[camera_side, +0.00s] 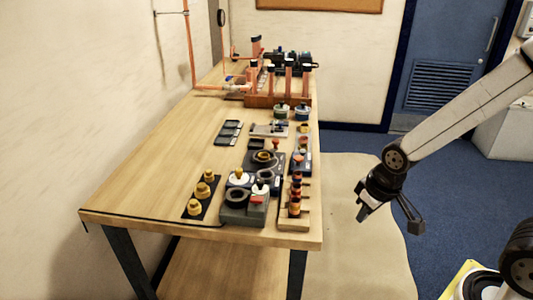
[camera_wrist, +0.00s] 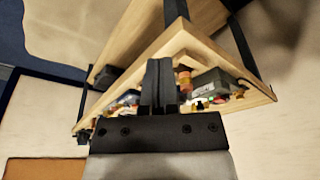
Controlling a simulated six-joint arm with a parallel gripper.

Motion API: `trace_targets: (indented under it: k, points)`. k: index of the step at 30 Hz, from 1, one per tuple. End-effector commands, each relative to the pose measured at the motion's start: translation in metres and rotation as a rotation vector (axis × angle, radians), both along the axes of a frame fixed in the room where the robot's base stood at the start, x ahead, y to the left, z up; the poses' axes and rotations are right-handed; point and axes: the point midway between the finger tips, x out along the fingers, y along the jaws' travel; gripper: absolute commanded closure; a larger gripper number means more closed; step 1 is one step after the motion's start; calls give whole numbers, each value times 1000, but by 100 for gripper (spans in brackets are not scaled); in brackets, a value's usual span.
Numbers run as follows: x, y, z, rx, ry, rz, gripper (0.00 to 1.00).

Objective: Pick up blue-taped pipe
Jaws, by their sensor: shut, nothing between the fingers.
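Several upright copper pipes (camera_side: 288,82) with dark or pale tops stand in a wooden rack (camera_side: 282,101) toward the far end of the workbench in the side view. They are too small to tell which one carries blue tape. A small blue patch shows near the copper pipework at the back left. My gripper (camera_side: 364,213) hangs in the air to the right of the bench, well apart from the pipes. In the wrist view its two dark fingers (camera_wrist: 159,66) are together with nothing between them. No blue-taped pipe can be made out in the wrist view.
The wooden workbench (camera_side: 160,160) holds yellow-topped fittings (camera_side: 203,190), a grey block fixture (camera_side: 243,212), and a small wooden rack of rings (camera_side: 294,213) near its front. Copper pipework (camera_side: 190,50) stands by the left wall. The bench's left-middle surface is clear.

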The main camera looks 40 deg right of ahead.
Motion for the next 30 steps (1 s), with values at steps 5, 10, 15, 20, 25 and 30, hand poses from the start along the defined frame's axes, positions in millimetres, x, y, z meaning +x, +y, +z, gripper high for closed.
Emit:
trace_targets:
  k: [5,10,15,20,25,30]
  points:
    - [0,0,0,0,0,0,84]
    - [0,0,0,0,0,0,30]
    - [0,0,0,0,0,0,19]
    - [0,0,0,0,0,-1,19]
    - [8,-1,1,7,4,-31,19]
    - [31,-2,5,29,21,-135,19]
